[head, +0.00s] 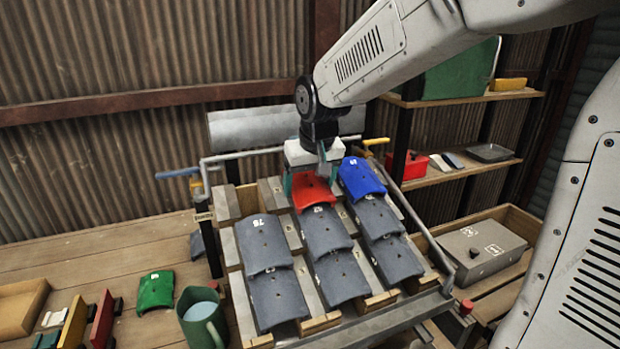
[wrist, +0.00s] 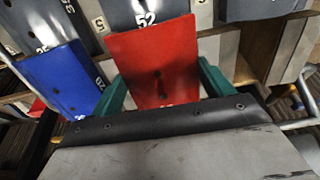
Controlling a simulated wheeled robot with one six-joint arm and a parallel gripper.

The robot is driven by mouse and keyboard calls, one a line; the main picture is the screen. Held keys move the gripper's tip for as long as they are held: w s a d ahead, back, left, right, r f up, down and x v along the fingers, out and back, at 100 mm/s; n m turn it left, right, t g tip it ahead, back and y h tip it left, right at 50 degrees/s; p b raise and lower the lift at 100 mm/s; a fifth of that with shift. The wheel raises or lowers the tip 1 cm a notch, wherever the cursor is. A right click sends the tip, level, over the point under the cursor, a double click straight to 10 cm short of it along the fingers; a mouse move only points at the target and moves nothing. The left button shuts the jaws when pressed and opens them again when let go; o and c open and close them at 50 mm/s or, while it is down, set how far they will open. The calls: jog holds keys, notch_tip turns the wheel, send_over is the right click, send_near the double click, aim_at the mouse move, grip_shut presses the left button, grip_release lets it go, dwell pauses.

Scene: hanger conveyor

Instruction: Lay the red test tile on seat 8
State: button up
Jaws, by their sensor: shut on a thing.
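The red tile (head: 312,190) is a curved plate at the top of the middle column of the sloped rack (head: 229,245). My gripper (head: 311,172) is shut on it. In the wrist view the red tile (wrist: 155,60) sits between the two teal fingers (wrist: 162,85), and its far edge meets or overlaps the grey tile marked 52 (wrist: 147,12). I cannot tell whether the red tile rests on the rack or hangs just above it. Small number plates show on the battens, but I cannot read an 8; the place under the red tile is hidden.
A blue tile (head: 360,178) lies close right of the red one. Grey tiles (head: 262,243) fill the lower rack; the left column's top looks bare. A green tile (head: 155,291) and green mug (head: 202,318) stand on the bench, a grey box (head: 480,248) at right.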

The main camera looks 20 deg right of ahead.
aim_at(314, 190)
jog(key=o, duration=1.1)
jog(key=shift+v, duration=3.95)
jog(key=s+d+f, duration=0.1)
jog(key=s+f, duration=0.1)
jog(key=s, duration=0.7)
jog(key=s+d+f+g, duration=0.1)
jog(key=s, duration=0.8)
jog(key=s+d+f+g, duration=0.1)
jog(key=s+f, duration=0.1)
jog(key=s, duration=0.7)
jog(key=shift+s+d+f, duration=0.1)
jog(key=shift+s+f, duration=0.15)
jog(key=shift+f, duration=0.1)
